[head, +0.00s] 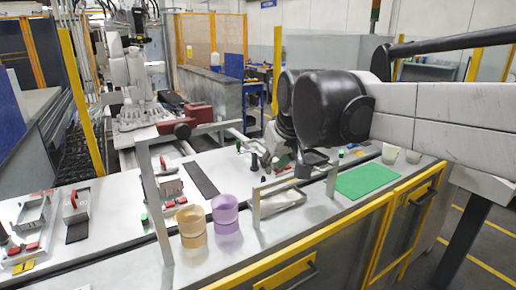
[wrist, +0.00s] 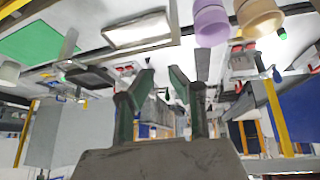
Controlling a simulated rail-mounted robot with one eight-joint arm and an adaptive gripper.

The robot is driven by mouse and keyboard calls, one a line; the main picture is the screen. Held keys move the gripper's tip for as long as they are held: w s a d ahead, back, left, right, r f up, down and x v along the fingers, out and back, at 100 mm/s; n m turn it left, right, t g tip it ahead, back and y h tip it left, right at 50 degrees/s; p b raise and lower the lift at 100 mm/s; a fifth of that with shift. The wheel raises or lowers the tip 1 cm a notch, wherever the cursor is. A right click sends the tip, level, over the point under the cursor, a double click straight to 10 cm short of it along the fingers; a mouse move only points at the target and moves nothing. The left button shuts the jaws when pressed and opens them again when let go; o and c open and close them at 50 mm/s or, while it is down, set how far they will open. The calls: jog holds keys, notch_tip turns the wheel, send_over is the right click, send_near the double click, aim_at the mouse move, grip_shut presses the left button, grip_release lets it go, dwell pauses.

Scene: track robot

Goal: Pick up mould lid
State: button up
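No part is clearly marked as the mould lid. A shallow pale metal piece (head: 283,199), possibly the lid, lies on the white bench beside a metal frame; it also shows near the top of the wrist view (wrist: 138,32). A dark flat piece with a handle (wrist: 92,77) shows left of the fingers in the wrist view. My gripper (wrist: 161,74) has its two green-edged fingers apart, with nothing between them. It is above the bench, apart from the pale piece.
A tan cup (head: 192,227) and a purple cup (head: 225,214) stand left of the frame. A green mat (head: 368,181) and two pale cups (head: 390,153) are to the right. Metal fixtures (head: 75,204) stand at left. A yellow rail (head: 300,241) runs along the front.

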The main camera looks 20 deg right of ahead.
jog(key=w+d+r, duration=0.2)
jog(key=w+d, duration=0.1)
jog(key=w, duration=0.4)
jog(key=w+d+r, duration=0.2)
jog(key=w+r, duration=0.1)
jog(key=w, duration=0.3)
jog(key=w+d+f+n+g+p, duration=0.1)
jog(key=w+d+f, duration=0.1)
jog(key=w+d, duration=0.7)
jog(key=w+d+f+n+p, duration=0.1)
jog(key=w+d, duration=0.3)
jog(key=w, duration=0.8)
jog(key=shift+g+h, duration=0.4)
jog(key=w+d+f, duration=0.2)
jog(key=w+f, duration=0.2)
jog(key=f, duration=0.2)
jog(key=w+d+f+p, duration=0.1)
jog(key=w+d+f, duration=0.2)
jog(key=f, duration=0.3)
jog(key=w+d+f+p, duration=0.1)
jog(key=w+d+f, duration=0.1)
jog(key=w+f, duration=0.2)
jog(key=shift+x, duration=1.05)
jog(key=shift+d, duration=0.15)
grip_shut()
